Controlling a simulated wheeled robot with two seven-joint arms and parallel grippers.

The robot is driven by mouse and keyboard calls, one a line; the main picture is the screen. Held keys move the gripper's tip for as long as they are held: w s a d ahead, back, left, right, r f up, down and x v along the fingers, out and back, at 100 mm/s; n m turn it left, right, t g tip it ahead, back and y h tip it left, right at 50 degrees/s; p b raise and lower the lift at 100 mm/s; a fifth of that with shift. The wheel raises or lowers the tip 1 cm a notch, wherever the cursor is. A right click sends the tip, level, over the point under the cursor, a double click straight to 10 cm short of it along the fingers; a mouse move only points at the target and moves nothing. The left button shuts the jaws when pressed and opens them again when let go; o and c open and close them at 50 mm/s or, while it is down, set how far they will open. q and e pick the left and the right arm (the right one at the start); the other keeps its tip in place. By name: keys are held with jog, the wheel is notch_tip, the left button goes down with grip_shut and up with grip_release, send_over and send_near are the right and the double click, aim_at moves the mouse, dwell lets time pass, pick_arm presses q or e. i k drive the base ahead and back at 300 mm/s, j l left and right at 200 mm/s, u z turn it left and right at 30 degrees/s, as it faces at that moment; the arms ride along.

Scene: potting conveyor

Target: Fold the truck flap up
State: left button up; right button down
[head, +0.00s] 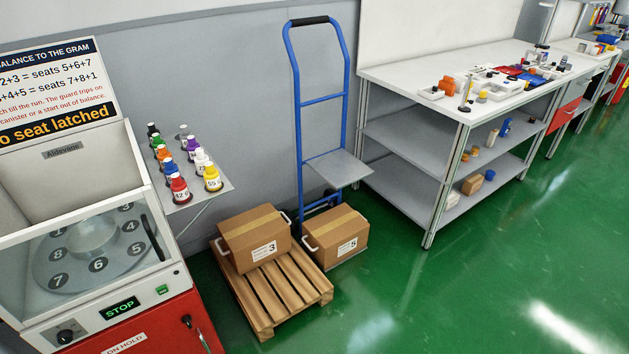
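A blue hand truck (290,75) with a black top grip stands upright against the grey wall in the head view. A flat grey plate (338,168), which looks like its flap, sticks out level from the frame at about mid height. The plate's top is bare. A cardboard box labelled 5 (345,247) sits at the truck's foot, below the plate. Part of the truck's lower frame and wheels is hidden behind the boxes. Neither of my grippers is in view.
A wooden pallet (283,298) holds a cardboard box labelled 3 (258,250), left of the truck. A wall shelf (222,187) carries several coloured bottles. A balance machine (95,245) stands at left, a workbench (400,73) at right. Green floor (460,300) is clear in front.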

aim_at(339, 168)
jog(key=i+l+u, duration=0.1)
jog(key=i, duration=0.4)
jog(key=i+l+u, duration=0.1)
jog(key=i+l, duration=0.15)
jog(key=i, duration=0.2)
